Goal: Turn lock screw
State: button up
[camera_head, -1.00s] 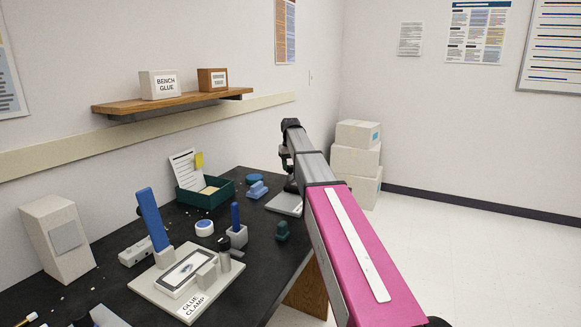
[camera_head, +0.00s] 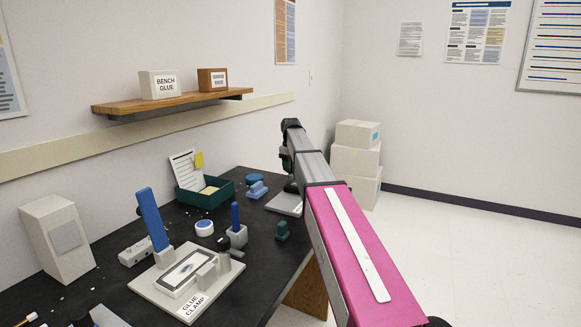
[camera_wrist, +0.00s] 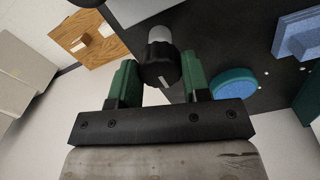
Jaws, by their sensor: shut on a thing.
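In the wrist view, a black ribbed knob (camera_wrist: 160,65) with a small white mark sits at the end of a grey shaft (camera_wrist: 158,36). It looks like the lock screw. The green fingers of my gripper (camera_wrist: 159,76) stand on either side of the knob and are shut on it. In the head view, my gripper (camera_head: 286,158) is at the far end of my arm, above the right edge of the bench. The arm hides much of it, and the knob is not clear there. A pale grey plate (camera_head: 284,205) lies beneath, partly hidden by the arm.
The glue clamp (camera_head: 176,310) stands near on the black bench. A teal disc (camera_wrist: 233,83) and blue block (camera_wrist: 298,38) lie near the gripper. A green tray (camera_head: 205,198) is farther left. White boxes (camera_head: 355,160) stand on the floor beyond; open floor is right.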

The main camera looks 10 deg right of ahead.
dwell(0.3)
jog(key=o, duration=0.9)
jog(key=shift+r, duration=0.1)
notch_tip(320, 180, up, 11)
jog(key=shift+f, duration=0.2)
